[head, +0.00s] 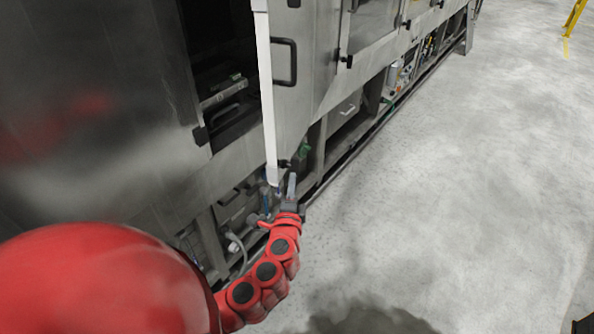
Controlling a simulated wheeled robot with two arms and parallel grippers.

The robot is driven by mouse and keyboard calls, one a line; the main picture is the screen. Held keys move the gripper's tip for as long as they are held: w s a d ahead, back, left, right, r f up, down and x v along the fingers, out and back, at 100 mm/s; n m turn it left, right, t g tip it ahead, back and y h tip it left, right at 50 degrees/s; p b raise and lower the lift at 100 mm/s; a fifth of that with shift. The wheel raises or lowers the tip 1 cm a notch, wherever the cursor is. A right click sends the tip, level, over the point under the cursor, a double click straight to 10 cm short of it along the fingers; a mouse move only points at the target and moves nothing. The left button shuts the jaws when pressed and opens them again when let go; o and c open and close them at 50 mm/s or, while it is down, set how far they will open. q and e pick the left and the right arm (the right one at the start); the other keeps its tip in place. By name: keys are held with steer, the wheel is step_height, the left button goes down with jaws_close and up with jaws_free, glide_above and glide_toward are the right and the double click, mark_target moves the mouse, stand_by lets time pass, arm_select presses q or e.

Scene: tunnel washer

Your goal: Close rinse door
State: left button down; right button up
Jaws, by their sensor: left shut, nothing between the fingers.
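The rinse door (300,75) is a grey metal panel with a pale edge and a black handle (285,62). It stands open, swung out from the dark opening (220,60) in the machine's side. My left gripper (286,182) is at the bottom corner of the door, near its pale edge. Its fingers are shut with nothing between them. I cannot tell whether they touch the door. My right gripper is not in view.
The washer's steel wall (90,100) fills the left side. Pipes and fittings show under it in the lower frame. Open concrete floor (450,190) lies to the right. A yellow stand (573,22) is at the far top right.

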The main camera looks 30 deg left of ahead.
arm_select(q)
steer(key=w+a+p, duration=0.2)
steer(key=w+a, duration=0.1)
steer(key=a, duration=0.1)
steer(key=w+a+p, duration=0.2)
steer(key=w+a, duration=0.2)
stand_by(0.4)
